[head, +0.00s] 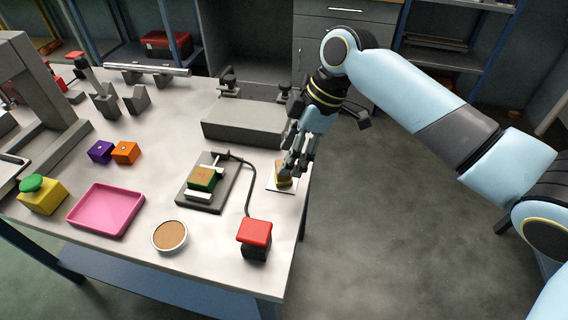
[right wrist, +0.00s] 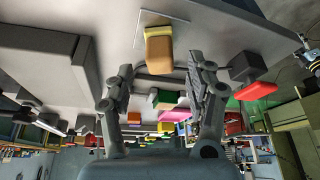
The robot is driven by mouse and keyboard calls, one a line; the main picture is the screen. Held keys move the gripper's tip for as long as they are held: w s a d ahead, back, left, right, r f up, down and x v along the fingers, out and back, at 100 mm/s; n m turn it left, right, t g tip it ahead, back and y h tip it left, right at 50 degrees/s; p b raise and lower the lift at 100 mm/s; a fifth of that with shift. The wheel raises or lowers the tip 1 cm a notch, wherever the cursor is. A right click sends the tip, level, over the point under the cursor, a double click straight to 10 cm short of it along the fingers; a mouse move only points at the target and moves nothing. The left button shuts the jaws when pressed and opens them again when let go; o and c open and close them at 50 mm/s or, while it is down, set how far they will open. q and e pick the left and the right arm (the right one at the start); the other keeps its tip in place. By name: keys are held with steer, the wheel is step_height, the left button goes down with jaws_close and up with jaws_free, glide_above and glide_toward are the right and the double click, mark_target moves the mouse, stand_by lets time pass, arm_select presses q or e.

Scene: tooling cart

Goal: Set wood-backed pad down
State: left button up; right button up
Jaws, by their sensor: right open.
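The wood-backed pad (head: 285,182), a small block with a tan-brown part and a yellowish layer, is on a thin white square (head: 272,187) near the table's right edge. In the right wrist view the pad (right wrist: 159,52) shows in front of the fingers, apparently resting on the white square (right wrist: 178,17). My right gripper (head: 291,163) is over the pad and partly hides it in the head view. In the right wrist view its fingers (right wrist: 162,84) are spread wide with a gap on both sides of the pad. My left gripper is not in view.
A grey box (head: 243,122) stands behind. A pink tray (head: 105,210) and round brown-topped dish (head: 169,236) are farther left.

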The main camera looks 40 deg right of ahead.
steer(key=v, duration=0.8)
